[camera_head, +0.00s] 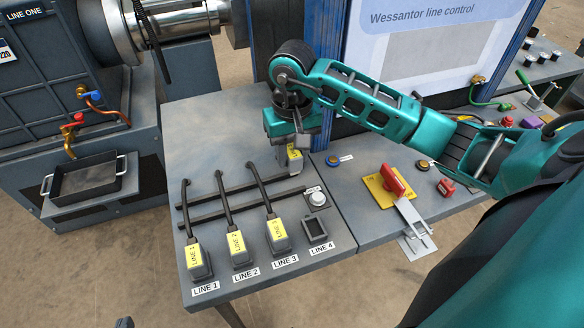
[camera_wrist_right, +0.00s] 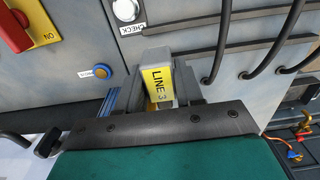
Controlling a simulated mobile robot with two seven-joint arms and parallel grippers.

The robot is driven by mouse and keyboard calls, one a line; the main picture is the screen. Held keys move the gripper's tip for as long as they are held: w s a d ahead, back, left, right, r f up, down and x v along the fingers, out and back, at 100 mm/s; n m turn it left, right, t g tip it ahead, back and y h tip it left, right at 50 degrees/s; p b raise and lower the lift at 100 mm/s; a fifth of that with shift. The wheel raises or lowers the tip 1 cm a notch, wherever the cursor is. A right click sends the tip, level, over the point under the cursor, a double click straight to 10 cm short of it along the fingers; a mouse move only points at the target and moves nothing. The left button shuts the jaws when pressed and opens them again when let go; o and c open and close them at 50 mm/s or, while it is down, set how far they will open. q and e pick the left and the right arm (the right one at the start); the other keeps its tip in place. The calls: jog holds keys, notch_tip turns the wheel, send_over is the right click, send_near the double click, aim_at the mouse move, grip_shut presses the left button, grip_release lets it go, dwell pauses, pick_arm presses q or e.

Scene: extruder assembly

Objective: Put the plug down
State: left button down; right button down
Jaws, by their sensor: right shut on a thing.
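My right gripper (camera_head: 288,146) is shut on a grey plug with a yellow label (camera_head: 294,154).
Several corded plugs stand in the sockets along the front, including LINE 1 (camera_head: 198,259) and LINE 2 (camera_head: 239,249). A white CHECK button (camera_head: 317,199) is behind the empty socket. Cable rails cross the panel. A red switch (camera_head: 392,181) is to the right.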

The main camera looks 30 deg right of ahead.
aim_at(292, 170)
notch_tip(292, 170, down, 4)
jog(key=shift+b, duration=0.3)
jog(key=shift+f, duration=0.3)
jog(key=shift+f+b, duration=0.45)
jog(key=shift+b, duration=0.05)
jog(key=c, duration=0.7)
grip_release()
jog(key=shift+c, duration=0.2)
